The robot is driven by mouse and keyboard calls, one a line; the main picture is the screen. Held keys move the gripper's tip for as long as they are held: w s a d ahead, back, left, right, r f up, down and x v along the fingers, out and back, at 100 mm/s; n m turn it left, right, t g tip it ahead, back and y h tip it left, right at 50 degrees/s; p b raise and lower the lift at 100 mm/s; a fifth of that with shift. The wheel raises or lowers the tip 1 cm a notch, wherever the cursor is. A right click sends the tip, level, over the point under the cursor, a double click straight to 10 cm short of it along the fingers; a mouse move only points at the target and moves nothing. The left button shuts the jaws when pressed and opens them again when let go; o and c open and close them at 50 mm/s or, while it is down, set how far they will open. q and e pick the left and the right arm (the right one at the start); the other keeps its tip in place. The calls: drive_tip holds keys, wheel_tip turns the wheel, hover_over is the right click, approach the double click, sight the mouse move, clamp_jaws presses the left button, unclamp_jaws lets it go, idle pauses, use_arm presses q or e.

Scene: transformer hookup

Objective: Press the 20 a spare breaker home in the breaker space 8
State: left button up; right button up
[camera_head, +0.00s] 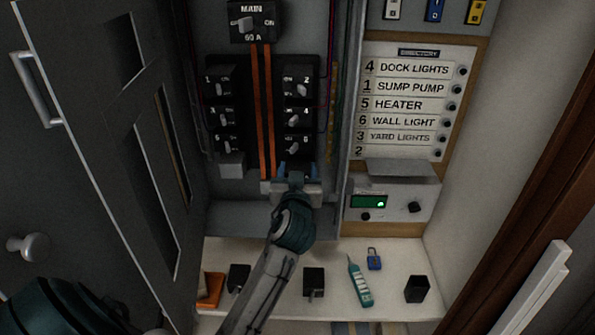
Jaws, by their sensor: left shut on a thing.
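My left gripper (291,184) reaches up to the bottom of the panel's right breaker column, just below breaker 6 (298,145). It is shut on a small dark breaker (297,168), mostly hidden by the fingers. The breaker is at the place of space 8, in line with breakers 2 (300,88) and 4 (298,117) above. I cannot tell from this view whether it is fully seated or only resting there. Its label cannot be read. My right gripper is not in view.
A grey blank (232,165) is below breaker 5. The open cabinet door (95,130) stands at left. The white shelf (335,305) holds black blocks (314,282), a teal tester (360,284), a blue padlock (374,259) and an orange item (210,290). A display box (388,203) is right of the gripper.

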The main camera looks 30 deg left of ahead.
sight(298, 163)
use_arm(q)
drive_tip(key=shift+b+x, duration=0.3)
drive_tip(key=shift+x, duration=1.3)
drive_tip(key=o, duration=1.1)
drive_tip(key=shift+w, duration=0.1)
drive_tip(key=shift+v, duration=2.55)
